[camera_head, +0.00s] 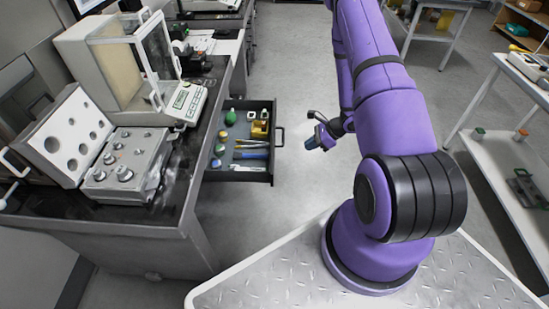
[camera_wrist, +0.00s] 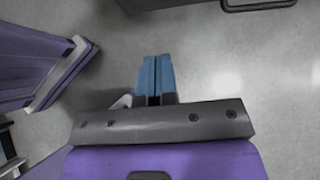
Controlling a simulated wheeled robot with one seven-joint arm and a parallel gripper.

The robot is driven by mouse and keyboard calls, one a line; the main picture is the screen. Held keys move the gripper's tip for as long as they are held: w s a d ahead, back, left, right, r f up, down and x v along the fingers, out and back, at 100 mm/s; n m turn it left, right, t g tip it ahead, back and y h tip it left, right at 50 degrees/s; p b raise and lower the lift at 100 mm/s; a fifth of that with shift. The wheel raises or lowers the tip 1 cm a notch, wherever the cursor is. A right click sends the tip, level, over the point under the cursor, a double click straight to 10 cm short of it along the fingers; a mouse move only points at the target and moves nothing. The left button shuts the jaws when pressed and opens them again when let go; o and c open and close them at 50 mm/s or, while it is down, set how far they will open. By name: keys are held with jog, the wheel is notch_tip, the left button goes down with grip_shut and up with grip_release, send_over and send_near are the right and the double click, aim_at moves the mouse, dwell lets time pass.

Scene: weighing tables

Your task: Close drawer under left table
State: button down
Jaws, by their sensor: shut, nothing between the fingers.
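The left table (camera_head: 185,222) has a dark top and a grey metal body. Its drawer (camera_head: 273,150) stands open, pulled out to the right over the floor, with a dark front and a handle (camera_head: 281,136). Green, yellow and blue items lie inside the drawer. My gripper (camera_head: 312,142) is to the right of the handle, apart from it, over open floor. Its blue fingertips are together and empty; they also show in the wrist view (camera_wrist: 155,76). Dark shapes at the top edge of the wrist view are cut off, and I cannot tell which parts they are.
A balance with a glass case (camera_head: 120,75) and an open weight box (camera_head: 125,160) stand on the left table. A white-topped shelf table (camera_head: 490,150) is at the right. Bare grey floor (camera_head: 290,70) lies between the tables.

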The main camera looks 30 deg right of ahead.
jog(key=a+r+x, duration=0.1)
jog(key=x, duration=1.2)
jog(key=shift+w+a+r, duration=0.25)
jog(key=shift+w+a, duration=0.05)
jog(key=shift+w, duration=0.15)
jog(key=shift+w+a, duration=0.1)
jog(key=w+a, duration=0.4)
jog(key=a, duration=0.2)
jog(key=w+a, duration=0.5)
jog(key=a, duration=0.2)
jog(key=w+a, duration=0.4)
jog(key=a, duration=0.3)
jog(key=shift+w+a, duration=0.25)
jog(key=shift+w, duration=0.15)
